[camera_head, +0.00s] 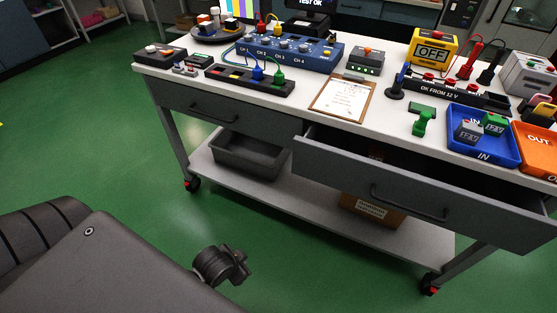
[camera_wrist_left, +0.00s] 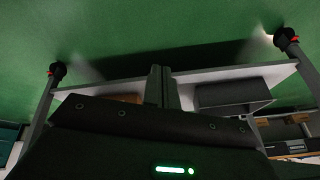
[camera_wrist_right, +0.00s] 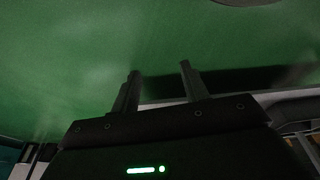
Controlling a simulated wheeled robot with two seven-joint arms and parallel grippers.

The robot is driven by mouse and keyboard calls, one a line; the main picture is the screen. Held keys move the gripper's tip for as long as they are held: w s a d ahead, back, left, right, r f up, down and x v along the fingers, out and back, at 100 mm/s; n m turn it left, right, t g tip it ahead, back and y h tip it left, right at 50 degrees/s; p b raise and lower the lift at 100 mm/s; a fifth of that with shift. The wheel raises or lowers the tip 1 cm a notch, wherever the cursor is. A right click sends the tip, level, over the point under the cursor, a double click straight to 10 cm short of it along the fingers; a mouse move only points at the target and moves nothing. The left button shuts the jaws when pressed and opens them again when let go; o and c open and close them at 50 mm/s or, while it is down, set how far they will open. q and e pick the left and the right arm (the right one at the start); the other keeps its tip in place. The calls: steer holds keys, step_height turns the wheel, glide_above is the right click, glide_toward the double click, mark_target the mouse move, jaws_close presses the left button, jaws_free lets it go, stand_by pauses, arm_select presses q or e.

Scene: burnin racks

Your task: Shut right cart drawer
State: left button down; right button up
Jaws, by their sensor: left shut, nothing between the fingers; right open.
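The cart's right drawer (camera_head: 395,190) is pulled out, its grey front standing away from the cart below the white top. Its bar handle (camera_head: 408,205) faces me. The left drawer (camera_head: 225,108) sits flush in the cart. My left gripper (camera_head: 243,263) is shut and empty, low over the floor in front of the cart, to the left of the open drawer and not touching it. Its closed fingers also show in the left wrist view (camera_wrist_left: 161,68). My right gripper (camera_wrist_right: 160,68) is open and empty above green floor in the right wrist view; it is outside the head view.
The cart's lower shelf (camera_head: 300,205) holds a grey bin (camera_head: 240,158) and a cardboard box (camera_head: 370,210). Its top carries a clipboard (camera_head: 343,98), a blue IN tray (camera_head: 483,152), an orange OUT tray (camera_head: 535,158) and several instruments. The green floor in front is clear.

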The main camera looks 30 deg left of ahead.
mark_target(299, 161)
arm_select(q)
steer(key=w+a+r+m+t+h+b, duration=0.1)
steer(key=w+a+r+m+t, duration=0.2)
steer(key=w+r+m+t, duration=0.15)
steer(key=w+a+r+m+t+h, duration=0.1)
steer(key=w+a+r+m+t, duration=0.2)
steer(key=w+r+m, duration=0.25)
step_height(299, 161, up, 15)
steer(key=d+m+h, duration=0.3)
steer(key=m+h, duration=0.7)
steer(key=m, duration=0.3)
steer(key=shift+t, duration=0.45)
steer(key=w+d, duration=0.2)
steer(key=w, duration=0.2)
steer(key=w+d, duration=0.2)
steer(key=w, duration=0.2)
steer(key=w+d+b, duration=0.1)
steer(key=w+d, duration=0.1)
steer(key=w, duration=0.2)
steer(key=shift+w, duration=0.1)
arm_select(e)
steer(key=v, duration=0.5)
steer(key=shift+w+d+r, duration=0.25)
steer(key=shift+w+r, duration=0.05)
steer(key=shift+w, duration=0.05)
arm_select(q)
steer(key=shift+a+n, duration=0.1)
steer(key=shift+n, duration=0.2)
